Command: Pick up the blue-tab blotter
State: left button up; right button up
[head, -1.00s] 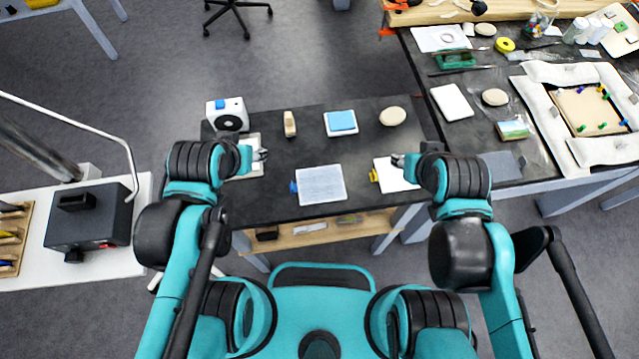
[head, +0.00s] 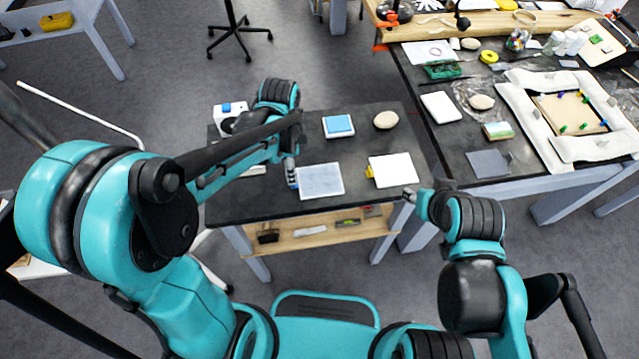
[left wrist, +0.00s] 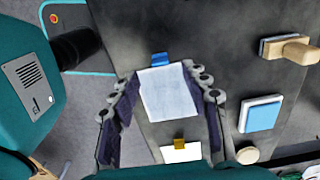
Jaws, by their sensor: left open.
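The blue-tab blotter (head: 322,182) is a pale grey-white sheet lying flat on the dark table, left of the yellow-tab white sheet (head: 393,169). In the left wrist view the blotter (left wrist: 168,95) lies between my open left fingers, with its blue tab (left wrist: 161,59) past their tips. My left gripper (head: 291,174) points down at the blotter's left edge in the head view and covers most of the tab there. I cannot tell whether the fingers touch it. My right gripper (head: 409,193) is by the table's front right edge; its finger gap is unclear.
A blue-topped pad (head: 338,126) and a round pale stone (head: 386,120) stand behind the blotter. A wooden-handled tool (left wrist: 288,47) shows in the left wrist view. A white device (head: 228,113) is at the back left. A cluttered second table is at right.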

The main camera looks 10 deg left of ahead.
aim_at(316, 179)
pick_arm(q)
notch_tip(316, 179, down, 6)
jog(key=b, duration=0.2)
jog(key=shift+f+b, duration=0.15)
jog(key=shift+b, duration=0.2)
jog(key=c, duration=1)
